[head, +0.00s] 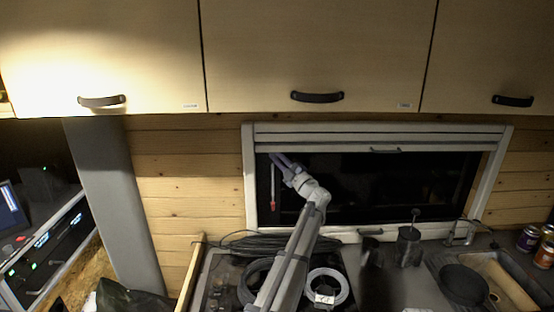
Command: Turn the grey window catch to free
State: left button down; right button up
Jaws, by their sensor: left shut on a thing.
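The grey window catch (272,188) appears to be the thin pale grey bar with a red lower end at the left side of the dark window. It stands close to upright, just right of the white frame's left side. My left gripper (276,158) is shut at its upper end, and the fingers hide that part. The fine contact is too small to make out. My left arm reaches up from the bottom middle over the counter. My right gripper is out of view.
The white window frame (250,185) has a blind with a dark handle (385,149) along its top. Wooden cupboards (315,50) hang above. Below are cable coils (341,291), a dark mug (409,246), a tap (462,232), a pan (463,284) and several cans (528,238) at right.

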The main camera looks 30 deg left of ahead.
pick_arm(q)
jog(key=m+t+b, duration=0.4)
jog(key=m, duration=0.1)
jog(key=f+m+t+b, duration=0.1)
jog(key=m+t+b, duration=0.1)
jog(key=shift+s+a+m+y, duration=0.25)
jog(key=shift+a+m+y, duration=0.05)
jog(key=shift+a+m, duration=0.1)
jog(key=shift+s+a+r+m+t+h+b, duration=0.1)
jog(key=shift+m+t+h+b, duration=0.25)
jog(key=shift+m+t+h, duration=1.5)
jog(key=shift+w+a+f+m+t+h+b, duration=0.1)
jog(key=shift+m+t+h+b, duration=0.35)
jog(key=shift+m+t, duration=1.6)
jog(key=shift+s+a+r+m+t+h+b, duration=0.15)
jog(key=shift+m+t+h, duration=1.1)
jog(key=shift+m, duration=1.45)
jog(key=shift+m+h, duration=0.35)
jog(key=shift+m, duration=0.15)
jog(key=c, duration=1.1)
grip_release()
jog(key=shift+c, duration=0.2)
jog(key=shift+d, duration=0.1)
